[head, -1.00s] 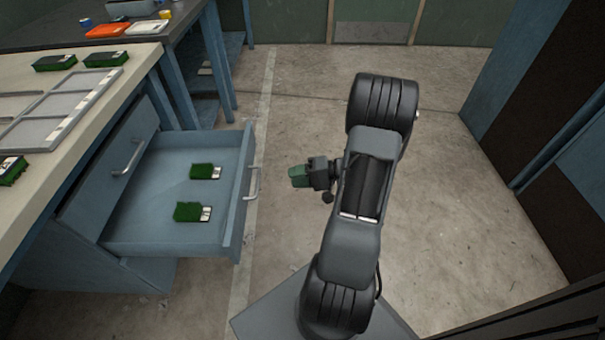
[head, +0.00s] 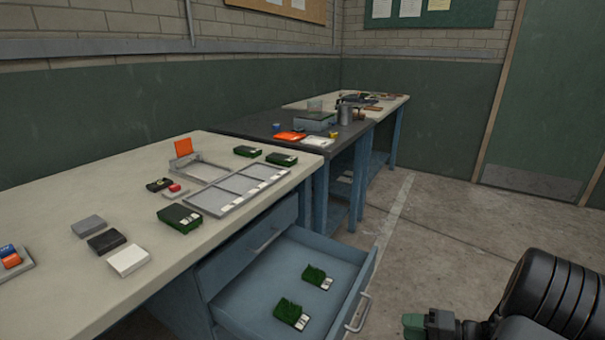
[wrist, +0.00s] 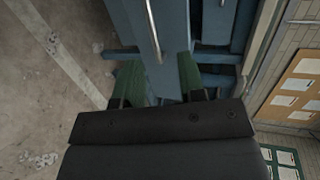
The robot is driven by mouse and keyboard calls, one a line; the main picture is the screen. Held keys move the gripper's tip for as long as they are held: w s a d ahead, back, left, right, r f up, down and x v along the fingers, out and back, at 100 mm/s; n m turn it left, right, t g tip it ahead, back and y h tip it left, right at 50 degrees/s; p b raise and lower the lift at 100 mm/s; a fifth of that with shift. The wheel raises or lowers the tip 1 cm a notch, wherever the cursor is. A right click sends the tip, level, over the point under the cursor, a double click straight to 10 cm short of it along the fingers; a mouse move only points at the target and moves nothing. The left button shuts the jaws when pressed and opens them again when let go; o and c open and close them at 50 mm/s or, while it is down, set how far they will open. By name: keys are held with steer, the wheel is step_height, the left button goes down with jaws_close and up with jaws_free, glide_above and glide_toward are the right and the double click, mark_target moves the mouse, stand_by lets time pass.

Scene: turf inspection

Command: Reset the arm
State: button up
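My arm (head: 545,300) is at the lower right of the head view, partly cut off by the frame edge. My gripper (head: 412,325) points left, beyond the open drawer's handle and apart from it. In the wrist view, its two green fingers (wrist: 158,78) stand apart with nothing between them. A drawer front and its handle (wrist: 153,30) show ahead of the fingers.
The open drawer (head: 245,308) holds two turf samples (head: 317,277) (head: 291,314). The pale bench (head: 60,225) carries a grey divided tray (head: 237,191), turf blocks (head: 180,218) and small boxes (head: 128,260). A dark table (head: 250,128) stands behind. Floor beyond the drawer (head: 450,220) is clear.

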steer(key=s+a+r+n+g+h+p, duration=0.1)
steer(key=a+r+h+p, duration=0.3)
steer(key=r+p, duration=0.4)
steer(key=s+a+r+n+g+h+p, duration=0.1)
steer(key=s+a+r+n+h+p, duration=0.2)
steer(key=r+p, duration=0.6)
steer(key=s+a+r+n+g+h+p, duration=0.1)
steer(key=a+r+h+p, duration=0.4)
steer(key=r, duration=1.8)
steer(key=s+a+n+p, duration=0.1)
steer(key=a+p, duration=0.1)
steer(key=p, duration=0.2)
steer(key=shift+s+r+n+g+h, duration=0.2)
steer(key=shift+s+n+g+h, duration=0.1)
steer(key=shift+g+h, duration=0.1)
